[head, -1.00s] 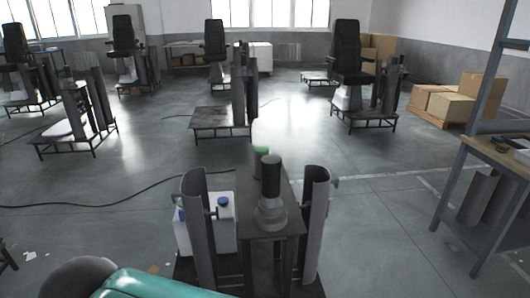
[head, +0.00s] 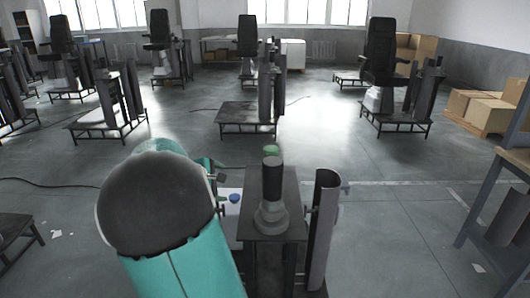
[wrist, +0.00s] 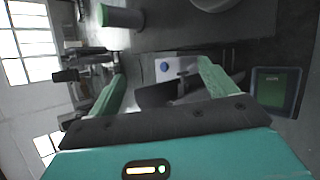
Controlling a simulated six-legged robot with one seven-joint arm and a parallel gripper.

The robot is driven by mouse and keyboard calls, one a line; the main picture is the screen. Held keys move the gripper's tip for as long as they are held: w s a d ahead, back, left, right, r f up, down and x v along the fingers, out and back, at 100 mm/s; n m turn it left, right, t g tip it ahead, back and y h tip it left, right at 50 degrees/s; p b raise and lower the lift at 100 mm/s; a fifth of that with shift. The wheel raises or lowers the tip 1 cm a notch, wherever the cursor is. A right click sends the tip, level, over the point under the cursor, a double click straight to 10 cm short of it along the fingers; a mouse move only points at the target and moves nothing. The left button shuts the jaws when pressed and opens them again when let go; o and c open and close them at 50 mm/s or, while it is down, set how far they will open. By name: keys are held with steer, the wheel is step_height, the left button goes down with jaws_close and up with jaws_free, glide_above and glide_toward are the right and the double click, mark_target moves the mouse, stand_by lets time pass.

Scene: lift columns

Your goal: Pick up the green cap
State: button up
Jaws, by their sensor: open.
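In the head view my teal arm covers the left of the stand and the fingers cannot be made out.
The grey cylinder (head: 270,205) stands upright on a dark stand (head: 290,190). A curved grey column (head: 323,230) rises at its right. A workbench (head: 518,158) stands at the right.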

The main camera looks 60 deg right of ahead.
steer(key=d+f+n+g+h, duration=0.2)
steer(key=d+n+h, duration=0.15)
steer(key=d, duration=0.85)
steer(key=n+h, duration=0.3)
steer(key=n, duration=0.5)
glide_toward(274, 147)
steer(key=d, duration=0.2)
steer(key=d+f, duration=0.1)
steer(key=d, duration=0.2)
steer(key=shift+s+f, duration=0.2)
steer(key=shift+s+d, duration=0.25)
steer(key=shift+d, duration=1.05)
steer(key=shift+s+d, duration=0.2)
steer(key=shift+d, duration=1.1)
steer(key=shift+c, duration=0.2)
steer(key=shift+r, duration=0.1)
steer(key=c, duration=1.2)
